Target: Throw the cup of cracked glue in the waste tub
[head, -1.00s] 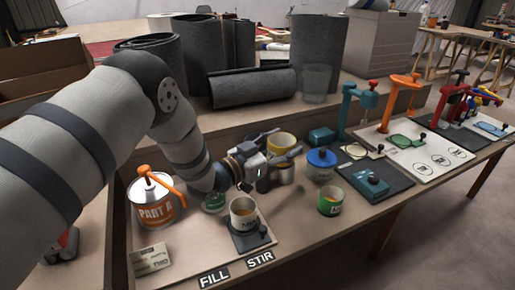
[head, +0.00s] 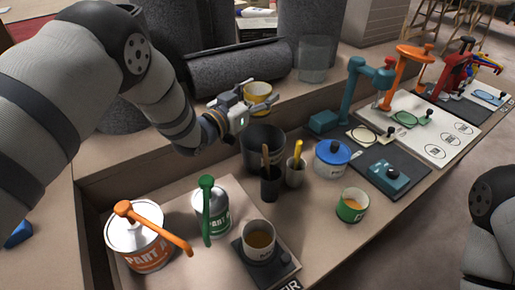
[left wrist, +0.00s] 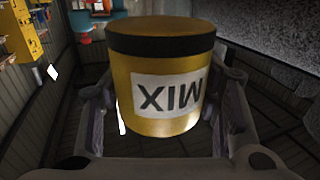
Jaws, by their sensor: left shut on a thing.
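A yellow cup (head: 257,91) with a dark band and a MIX label is in my left gripper (head: 262,98). In the left wrist view the cup (left wrist: 160,110) fills the middle, its label upside down, with a finger at each side. My left gripper is shut on it and holds it in the air, just above and behind a dark grey tub (head: 262,136), which looks like the waste tub. The cup is clear of the tub. Whether its glue is cracked cannot be told. My right gripper is out of view; only part of my right arm shows at lower right.
In front of the tub stand a black pot (head: 270,186) with sticks and a pale pot (head: 295,172). Nearby are a blue-lidded pot (head: 331,160), a green cup (head: 352,206), a cup on a scale (head: 259,243), and PART A (head: 138,240) and green-labelled (head: 212,210) cans.

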